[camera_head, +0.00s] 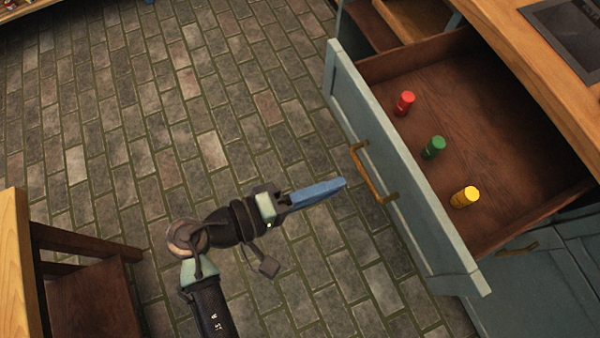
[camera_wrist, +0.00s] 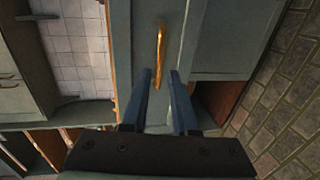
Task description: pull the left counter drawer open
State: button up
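The blue-grey counter drawer (camera_head: 405,170) stands pulled out, its brown wooden inside showing. Its brass bar handle (camera_head: 370,172) is on the outer face, and a brass handle also shows in the wrist view (camera_wrist: 160,45). My gripper (camera_head: 343,183) is just left of the handle, with blue fingers pointing at the drawer front. In the wrist view my gripper (camera_wrist: 160,72) has its two fingers apart with nothing between them. The handle lies beyond the fingertips, in line with the gap, and appears apart from them.
Inside the drawer stand a red bottle (camera_head: 404,103), a green bottle (camera_head: 433,147) and a yellow bottle (camera_head: 464,197). The wooden counter top (camera_head: 535,70) is at the upper right. A wooden piece of furniture (camera_head: 90,295) is at the lower left. The brick floor (camera_head: 180,110) between is clear.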

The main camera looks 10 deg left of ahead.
jog(key=v, duration=0.5)
jog(key=shift+w, duration=0.1)
dwell(0.4)
